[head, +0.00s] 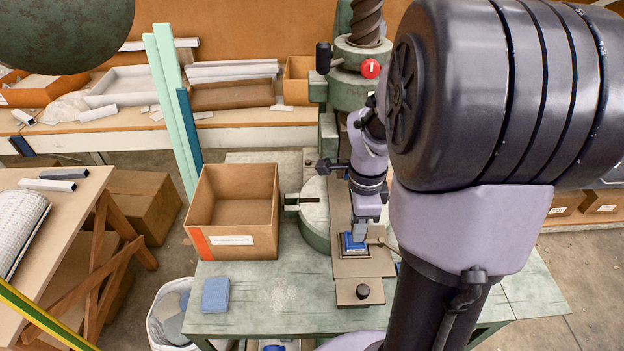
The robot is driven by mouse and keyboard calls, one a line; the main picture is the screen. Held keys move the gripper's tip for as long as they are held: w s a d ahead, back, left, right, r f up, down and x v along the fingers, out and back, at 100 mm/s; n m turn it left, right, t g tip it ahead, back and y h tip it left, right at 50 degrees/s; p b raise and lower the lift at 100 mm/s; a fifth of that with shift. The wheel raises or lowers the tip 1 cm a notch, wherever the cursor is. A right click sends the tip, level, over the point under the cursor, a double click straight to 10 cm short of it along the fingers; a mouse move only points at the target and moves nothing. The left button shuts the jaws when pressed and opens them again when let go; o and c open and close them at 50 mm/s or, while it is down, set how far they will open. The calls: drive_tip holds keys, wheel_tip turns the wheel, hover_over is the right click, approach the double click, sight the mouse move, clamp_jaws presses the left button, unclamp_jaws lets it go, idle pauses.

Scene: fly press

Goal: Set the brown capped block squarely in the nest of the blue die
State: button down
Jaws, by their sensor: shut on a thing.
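The blue die (348,246) sits on a brown slide plate on the green press bench, under the press. My gripper (359,231) points down right over the die, with its fingertips close to the die's top. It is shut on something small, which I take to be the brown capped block. The block is hidden by the fingers and too small to make out. I cannot tell whether it touches the nest or sits square in it.
The slide plate (352,268) has a black knob (362,291) at its front. An open cardboard box (236,245) and a blue pad (216,295) stand to the left on the bench. The press column (358,92) rises behind. My arm covers the right side.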

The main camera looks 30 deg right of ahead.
drive_tip(key=shift+w+d, duration=0.15)
drive_tip(key=shift+w, duration=0.2)
drive_tip(key=shift+w+d+f+b, duration=0.15)
drive_tip(key=shift+f+b, duration=0.45)
drive_tip(key=shift+f, duration=0.45)
drive_tip(key=shift+w+a+f+b, duration=0.1)
drive_tip(key=shift+f+b, duration=0.5)
drive_tip(key=shift+f, duration=0.4)
drive_tip(key=c, duration=1.1)
unclamp_jaws()
drive_tip(key=shift+r, duration=0.1)
drive_tip(key=shift+c, duration=0.2)
drive_tip(key=shift+r, duration=0.1)
